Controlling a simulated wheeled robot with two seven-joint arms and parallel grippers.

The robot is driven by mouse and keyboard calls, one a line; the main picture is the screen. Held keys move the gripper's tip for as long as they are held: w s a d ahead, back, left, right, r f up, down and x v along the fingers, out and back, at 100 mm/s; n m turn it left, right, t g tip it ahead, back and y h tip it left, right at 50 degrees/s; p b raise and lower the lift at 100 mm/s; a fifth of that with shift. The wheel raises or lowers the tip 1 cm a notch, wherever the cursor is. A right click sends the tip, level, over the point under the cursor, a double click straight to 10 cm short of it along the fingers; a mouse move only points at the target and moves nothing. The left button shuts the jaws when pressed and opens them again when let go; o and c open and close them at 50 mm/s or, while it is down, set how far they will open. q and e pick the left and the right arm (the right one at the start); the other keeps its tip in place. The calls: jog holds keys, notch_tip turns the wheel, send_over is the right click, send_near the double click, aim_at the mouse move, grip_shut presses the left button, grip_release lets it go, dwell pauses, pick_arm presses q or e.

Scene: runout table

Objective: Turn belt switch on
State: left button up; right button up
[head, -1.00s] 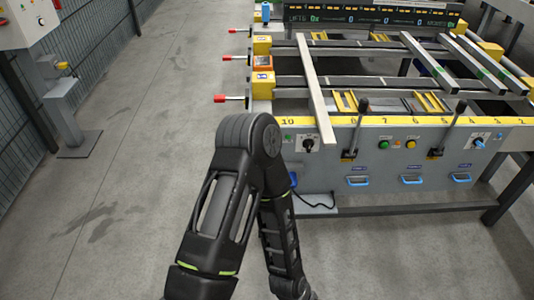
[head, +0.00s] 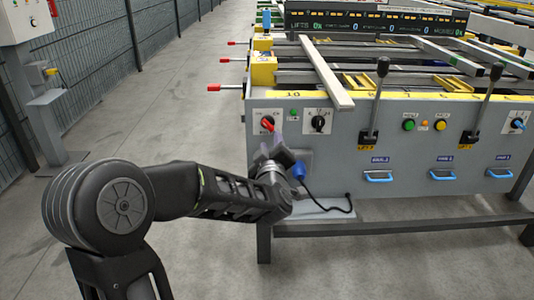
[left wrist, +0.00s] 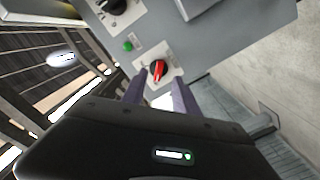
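A red-handled rotary switch (head: 267,124) sits on a white plate at the left end of the table's grey front panel. In the left wrist view the red switch (left wrist: 157,70) is just ahead of the fingertips, its handle tilted. I cannot read its labels. My left gripper (head: 270,143) is just below and in front of it, fingers pointing at the panel. In the left wrist view the two fingers of the gripper (left wrist: 160,92) stand apart with nothing between them. I cannot tell whether they touch the switch. My right gripper is in neither view.
Right of the red switch are a small green light (head: 294,112) and a black rotary switch (head: 318,122). Two upright levers (head: 376,95), green and yellow buttons (head: 409,125) and blue handles (head: 378,177) line the panel. A blue plug with a cable (head: 299,171) is beside my gripper.

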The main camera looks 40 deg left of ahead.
aim_at(267, 126)
pick_arm(q)
jog(key=shift+s+a+r, duration=0.3)
jog(key=shift+a+r, duration=0.1)
jog(key=shift+r, duration=0.1)
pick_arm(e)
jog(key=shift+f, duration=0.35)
pick_arm(q)
jog(key=shift+w+a, duration=0.1)
jog(key=b+x, duration=0.1)
jog(key=x, duration=0.5)
jog(key=shift+w+a+b, duration=0.2)
jog(key=shift+b, duration=0.1)
jog(key=shift+w+a, duration=0.35)
jog(key=shift+w, duration=0.1)
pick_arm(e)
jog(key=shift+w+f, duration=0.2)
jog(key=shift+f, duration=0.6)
pick_arm(q)
grip_shut()
